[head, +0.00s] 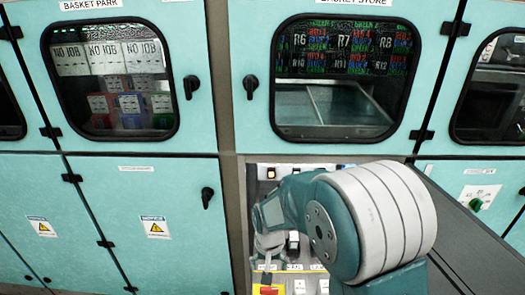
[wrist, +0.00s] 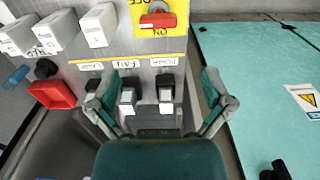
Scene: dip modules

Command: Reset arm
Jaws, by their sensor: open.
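My gripper (head: 268,243) is in front of a recessed control panel (head: 257,172) below the right window in the head view. My arm hides much of that panel. In the wrist view my gripper (wrist: 160,110) has its two fingers spread apart, with nothing held between them. Several dark switches with white tags (wrist: 166,93) show on the grey panel between and beyond the fingers. I cannot tell how far the fingertips are from the panel.
The wrist view shows a red rotary switch (wrist: 158,20) on a yellow plate, white blocks (wrist: 98,25) and a red handle (wrist: 52,93). Teal cabinet doors (head: 140,215) with black latches stand left of the panel. A dark sloping surface (head: 462,225) lies at right.

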